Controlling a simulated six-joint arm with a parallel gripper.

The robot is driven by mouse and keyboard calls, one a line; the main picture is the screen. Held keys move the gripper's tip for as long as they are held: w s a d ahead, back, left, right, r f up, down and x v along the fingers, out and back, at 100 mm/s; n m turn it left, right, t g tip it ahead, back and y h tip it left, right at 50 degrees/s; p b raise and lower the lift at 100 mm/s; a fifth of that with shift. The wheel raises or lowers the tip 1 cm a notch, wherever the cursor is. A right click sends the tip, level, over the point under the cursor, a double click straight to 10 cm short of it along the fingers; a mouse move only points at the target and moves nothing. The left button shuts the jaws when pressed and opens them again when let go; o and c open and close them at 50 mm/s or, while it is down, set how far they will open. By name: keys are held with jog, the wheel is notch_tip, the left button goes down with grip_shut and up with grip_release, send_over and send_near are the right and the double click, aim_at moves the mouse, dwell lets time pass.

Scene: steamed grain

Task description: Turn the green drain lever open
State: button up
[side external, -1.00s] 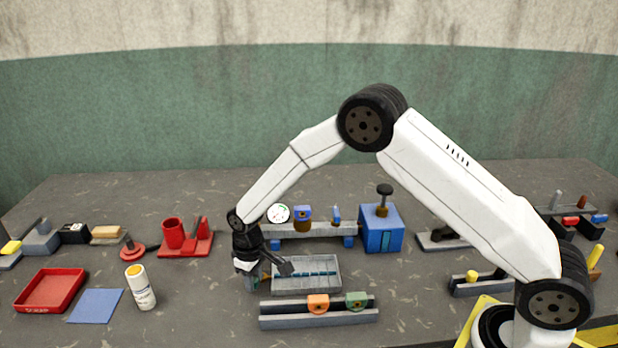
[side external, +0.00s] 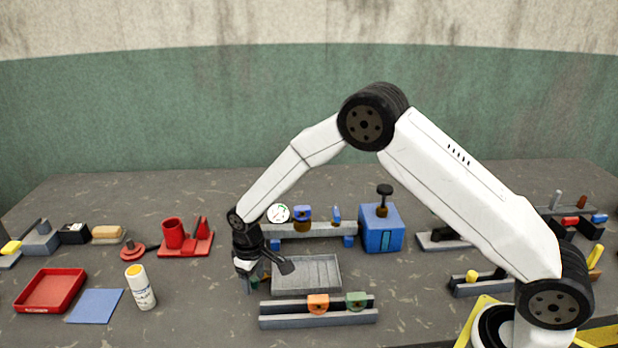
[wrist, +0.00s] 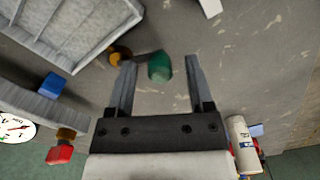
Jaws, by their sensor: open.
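The green lever handle (wrist: 160,68) shows in the wrist view at the end of a dark arm. That arm runs left to a brass-coloured hub (wrist: 120,55) beside the grey ribbed tray (wrist: 135,12). My gripper (wrist: 160,62) is open, with one finger on each side of the green handle. Gaps show between the handle and both fingers. In the side external view my gripper (side external: 251,286) points down just left of the grey tray (side external: 340,262), low near the table. There the lever is mostly hidden behind my gripper.
A grey rail with an orange piece (side external: 318,304) and a green piece (side external: 357,300) lies in front of the tray. A gauge (side external: 278,213) and blue box (side external: 381,228) stand behind.

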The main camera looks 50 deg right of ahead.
aim_at(255, 278)
jog(key=shift+r, duration=3.8)
jog(key=shift+s+d+r, duration=0.1)
jog(key=shift+s, duration=0.05)
jog(key=s+d+r+m+t, duration=0.1)
jog(key=s+d, duration=0.3)
jog(key=s, duration=0.6)
jog(key=s+d+r+m+t, duration=0.1)
jog(key=s+d, duration=0.4)
jog(key=s, duration=0.6)
notch_tip(255, 278, up, 2)
jog(key=shift+s+d+r+m+t, duration=0.15)
jog(key=shift+s+d+m+t, duration=0.15)
jog(key=shift+m, duration=0.4)
